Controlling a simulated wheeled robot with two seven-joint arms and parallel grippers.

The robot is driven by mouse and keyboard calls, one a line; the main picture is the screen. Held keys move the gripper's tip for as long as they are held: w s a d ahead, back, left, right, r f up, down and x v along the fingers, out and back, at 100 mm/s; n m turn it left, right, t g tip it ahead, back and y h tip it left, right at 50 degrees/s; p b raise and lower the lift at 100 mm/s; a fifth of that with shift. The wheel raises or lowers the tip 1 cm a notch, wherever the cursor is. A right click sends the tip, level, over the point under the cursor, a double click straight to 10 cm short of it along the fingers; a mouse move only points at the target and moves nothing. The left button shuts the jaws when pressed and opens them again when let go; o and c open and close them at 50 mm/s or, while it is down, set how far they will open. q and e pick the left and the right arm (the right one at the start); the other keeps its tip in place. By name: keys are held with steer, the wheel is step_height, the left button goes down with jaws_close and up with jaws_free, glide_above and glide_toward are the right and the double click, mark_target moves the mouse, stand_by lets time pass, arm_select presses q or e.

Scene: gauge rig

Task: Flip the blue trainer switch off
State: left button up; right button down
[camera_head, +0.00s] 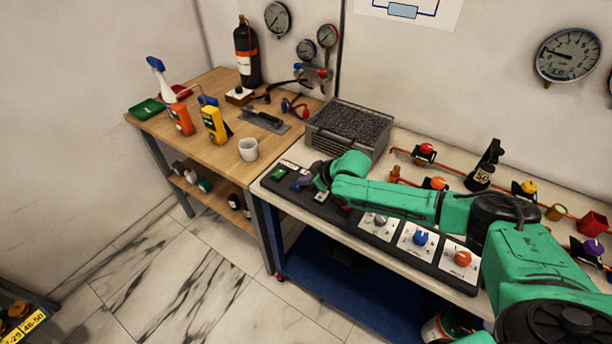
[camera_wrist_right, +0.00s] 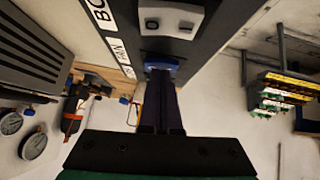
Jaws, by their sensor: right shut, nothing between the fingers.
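The blue trainer switch (camera_wrist_right: 162,64) shows in the right wrist view, on the dark panel just past my fingertips. It is partly hidden by the fingers, and I cannot tell which way it is tipped or whether they touch it. My right gripper (camera_wrist_right: 161,80) is shut and empty, its dark fingers pointing at the switch. In the head view my right gripper (camera_head: 304,183) is low over the left end of the dark panel (camera_head: 340,222), where it blocks a clear look at the blue switch. My left gripper is out of view.
A green switch (camera_head: 279,174) lies left of the gripper. A pale switch (camera_wrist_right: 170,19) is beside the blue one. Orange, blue and grey knobs (camera_head: 420,238) line the panel's right part. A grey mesh-topped box (camera_head: 345,130) stands behind the panel.

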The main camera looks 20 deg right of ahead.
steer(key=shift+s+a, duration=0.1)
steer(key=shift+a, duration=0.1)
steer(key=r+p, duration=0.1)
steer(key=p, duration=0.1)
steer(key=r+p, duration=0.3)
steer(key=r, duration=0.1)
steer(key=shift+s+a+r+p, duration=0.15)
steer(key=shift+a+r+p, duration=0.1)
steer(key=shift+p, duration=0.15)
steer(key=shift+s+d+r+b, duration=0.1)
steer(key=shift+s+d+b, duration=0.5)
steer(key=shift+s+b, duration=0.35)
steer(key=b+v, duration=0.1)
steer(key=v, duration=0.6)
steer(key=shift+r, duration=0.25)
steer(key=shift+a, duration=0.1)
